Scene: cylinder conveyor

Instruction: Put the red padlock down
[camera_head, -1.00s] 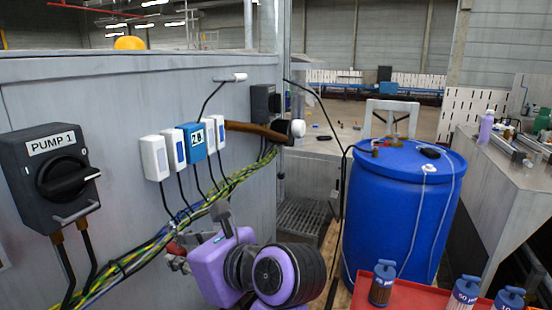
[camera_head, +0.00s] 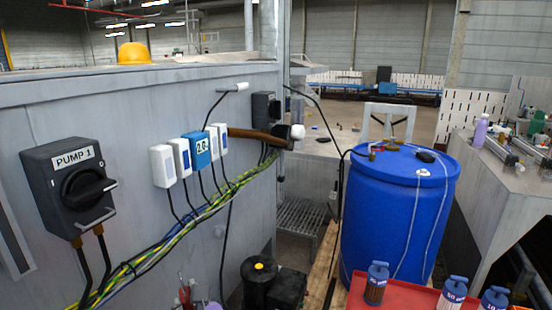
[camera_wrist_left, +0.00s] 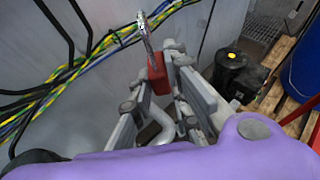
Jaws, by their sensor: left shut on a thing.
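The red padlock (camera_wrist_left: 158,77) is between the fingertips of my left gripper (camera_wrist_left: 160,72) in the left wrist view. Its silver shackle (camera_wrist_left: 147,30) points up and away from the fingers. The gripper is shut on the padlock's body, near the wall with the cables. In the head view, only a small red and metal part of the padlock (camera_head: 184,292) shows at the bottom edge, and most of the left gripper is cut off below. What lies directly under the padlock is hidden. My right gripper is out of view.
The grey wall carries a black PUMP 1 switch (camera_head: 78,188) and yellow, green and blue cables (camera_head: 160,245). A black pump with a yellow cap (camera_head: 258,284) stands by the wall's foot. A blue barrel (camera_head: 390,220) and a red tray (camera_head: 400,294) with bottles are to the right.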

